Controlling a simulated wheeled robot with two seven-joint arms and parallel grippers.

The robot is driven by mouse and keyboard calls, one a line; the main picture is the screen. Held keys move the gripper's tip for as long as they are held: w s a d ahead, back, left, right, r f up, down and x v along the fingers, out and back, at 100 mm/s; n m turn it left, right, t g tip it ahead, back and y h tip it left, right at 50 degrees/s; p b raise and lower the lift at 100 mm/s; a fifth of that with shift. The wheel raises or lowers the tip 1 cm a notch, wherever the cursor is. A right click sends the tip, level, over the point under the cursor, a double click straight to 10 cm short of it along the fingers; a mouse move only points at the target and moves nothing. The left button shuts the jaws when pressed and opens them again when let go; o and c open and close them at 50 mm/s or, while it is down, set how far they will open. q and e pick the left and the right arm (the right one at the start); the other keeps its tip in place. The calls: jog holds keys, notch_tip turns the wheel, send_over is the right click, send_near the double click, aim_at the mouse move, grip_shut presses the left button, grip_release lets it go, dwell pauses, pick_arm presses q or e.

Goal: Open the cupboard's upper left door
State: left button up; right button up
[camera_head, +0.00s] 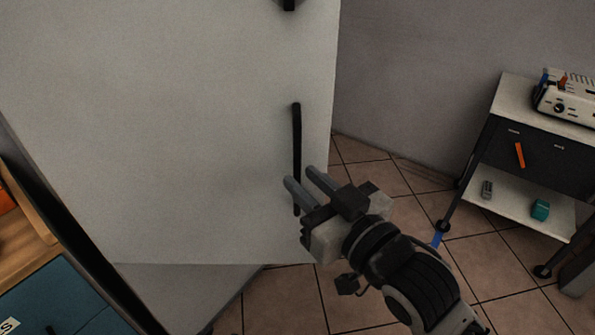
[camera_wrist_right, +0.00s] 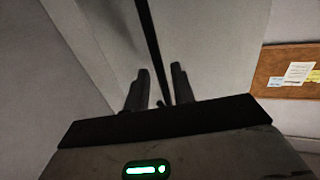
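The cupboard (camera_head: 180,120) fills the left and middle of the head view as a large pale panel. A black vertical bar handle (camera_head: 297,135) sits near its right edge, and a second dark handle (camera_head: 289,4) is cut off at the top. I cannot tell from the frames which door each handle belongs to. My right gripper (camera_head: 299,176) is open at the lower part of the longer handle. In the right wrist view the bar (camera_wrist_right: 150,40) runs down between the two spread fingers (camera_wrist_right: 159,85). Contact cannot be made out. My left gripper is out of view.
A wheeled trolley (camera_head: 530,195) with a device (camera_head: 567,100) on top stands at the right. A blue drawer unit (camera_head: 50,300) with a wooden top is at the lower left. Tiled floor (camera_head: 400,210) lies open between cupboard and trolley. A corkboard (camera_wrist_right: 290,70) hangs on the wall.

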jog(key=shift+x, duration=1.4)
grip_shut()
